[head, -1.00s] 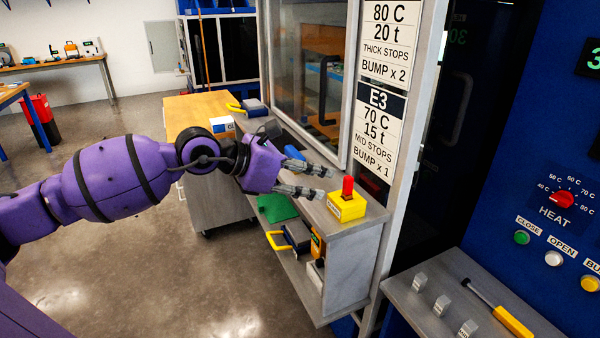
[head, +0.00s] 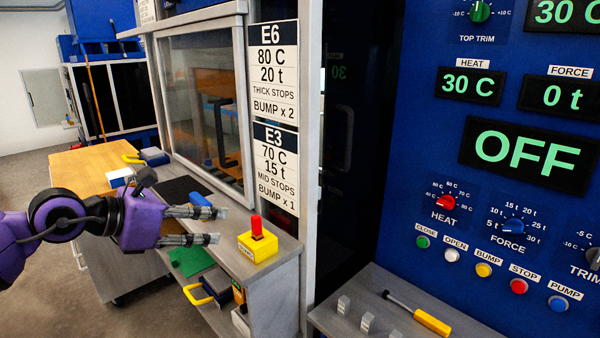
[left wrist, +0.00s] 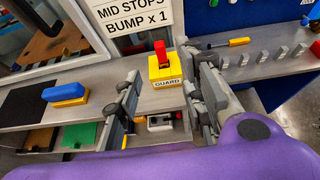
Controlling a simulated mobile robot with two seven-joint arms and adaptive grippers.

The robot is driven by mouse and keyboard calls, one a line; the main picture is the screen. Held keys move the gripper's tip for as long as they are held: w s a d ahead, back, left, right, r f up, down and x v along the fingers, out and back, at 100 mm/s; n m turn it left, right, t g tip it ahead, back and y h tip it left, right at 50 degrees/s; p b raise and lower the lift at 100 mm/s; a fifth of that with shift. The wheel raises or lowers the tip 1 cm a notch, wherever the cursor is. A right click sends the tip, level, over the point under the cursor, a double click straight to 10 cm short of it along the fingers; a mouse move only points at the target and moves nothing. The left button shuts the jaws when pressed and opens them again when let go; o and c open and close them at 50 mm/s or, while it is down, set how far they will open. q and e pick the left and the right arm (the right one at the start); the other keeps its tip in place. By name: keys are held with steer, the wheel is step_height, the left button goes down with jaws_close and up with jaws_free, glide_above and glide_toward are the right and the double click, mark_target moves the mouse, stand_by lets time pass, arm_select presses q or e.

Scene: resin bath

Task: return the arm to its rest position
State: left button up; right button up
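My left gripper (head: 214,226) comes in from the left in the head view, its two grey fingers spread apart with nothing between them. In the left wrist view the open fingers (left wrist: 165,93) stand on either side of the yellow guard box. The guard box (head: 258,248), with a red switch lever standing upright on it, is on the grey shelf (head: 285,247), just beyond the fingertips and apart from them. In the left wrist view the box (left wrist: 165,70) reads GUARD. My right gripper is in neither view.
A blue-handled block (left wrist: 64,94) lies on the shelf near the gripper. A green plate (head: 190,260) sits on a lower level. The blue control panel (head: 420,150) on the right reads 30 C, 0 t and OFF. A yellow-handled screwdriver (head: 430,320) lies on the right ledge.

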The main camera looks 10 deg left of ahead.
arm_select(q)
steer(key=s+a+f+n+t+y, duration=0.2)
steer(key=f+n, duration=0.6)
steer(key=n, duration=0.2)
steer(key=s+a+f+n+t+y+p, duration=0.1)
steer(key=s+f+n+y, duration=0.15)
steer(key=f+n, duration=0.65)
steer(key=s+a+f+n+t+y, duration=0.1)
steer(key=s+a+f+n+t, duration=0.15)
steer(key=f+n, duration=0.65)
steer(key=s+d+f+n+g+y, duration=0.2)
steer(key=s+d+f+n+g, duration=0.2)
steer(key=s+f+n, duration=0.65)
steer(key=s+d+f+n+g, duration=0.1)
steer(key=s+d+f, duration=0.2)
steer(key=s, duration=0.3)
steer(key=s+d+f+n+g+p, duration=0.1)
steer(key=s+d+f+n, duration=0.1)
steer(key=s, duration=0.4)
steer(key=s+d+f+n+g, duration=0.1)
steer(key=s+d+f, duration=0.3)
steer(key=s+f, duration=0.1)
steer(key=shift+s+d, duration=0.15)
steer(key=shift+s, duration=0.5)
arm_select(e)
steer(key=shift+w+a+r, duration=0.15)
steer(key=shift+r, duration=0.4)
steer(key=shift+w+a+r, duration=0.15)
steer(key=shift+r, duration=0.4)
